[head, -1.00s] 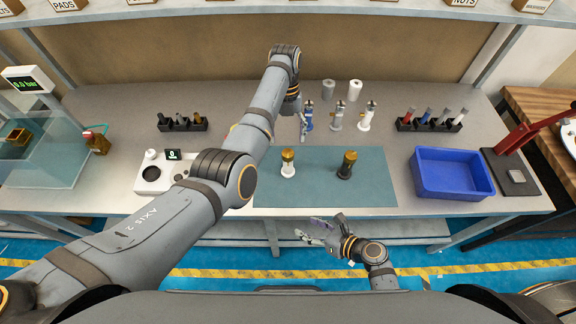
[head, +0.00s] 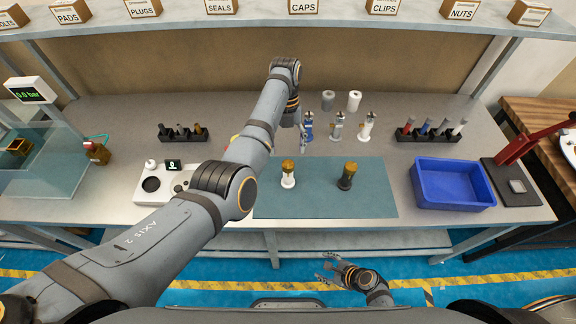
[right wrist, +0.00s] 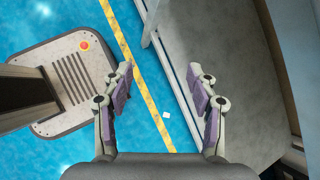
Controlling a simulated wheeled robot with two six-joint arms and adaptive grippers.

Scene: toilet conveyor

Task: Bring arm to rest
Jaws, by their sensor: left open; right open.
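My right gripper (head: 325,269) is low in the head view, in front of the table's front edge and over the blue floor. In the right wrist view its two fingers (right wrist: 160,88) are spread with nothing between them. My left arm reaches across the table from the left. Its gripper (head: 302,138) points down beside a blue-and-metal fitting (head: 308,127) behind the mat. The left gripper is open; its fingertips are small and partly hidden, and I cannot tell whether they touch the fitting.
The teal mat (head: 270,205) carries a white-and-gold piece (head: 288,174) and a dark-and-gold piece (head: 347,176). A blue bin (head: 452,195) and a red-handled press (head: 517,150) stand at right. A white device (head: 150,184) stands at left. Floor shows around the right gripper.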

